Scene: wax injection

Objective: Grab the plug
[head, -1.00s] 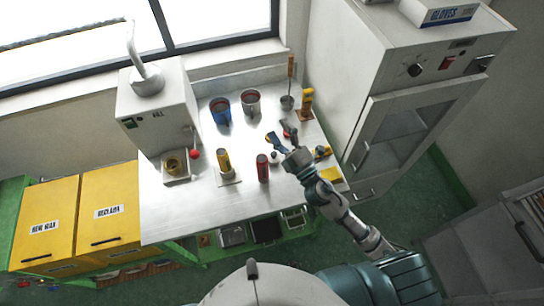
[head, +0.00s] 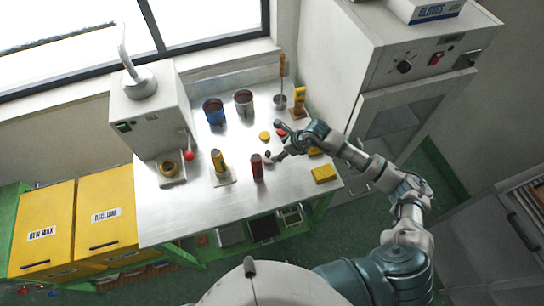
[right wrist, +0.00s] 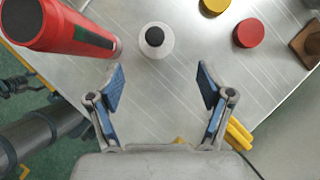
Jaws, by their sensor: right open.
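A small round white piece with a black top, which looks like the plug (right wrist: 155,39), stands on the metal table in the right wrist view. In the head view only its dark top (head: 267,154) shows clearly, close to the fingers. My right gripper (right wrist: 160,72) is open and empty, its blue-padded fingers apart. The plug lies just beyond the fingertips, roughly centred between them. In the head view the right gripper (head: 276,142) reaches over the table from the right. My left gripper is not in view.
A red cylinder (head: 257,168) stands close left of the plug; it shows large in the wrist view (right wrist: 60,28). A red disc (right wrist: 249,33) and a yellow disc (right wrist: 214,5) lie on the right. A yellow block (head: 324,173) sits near the table's right edge.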

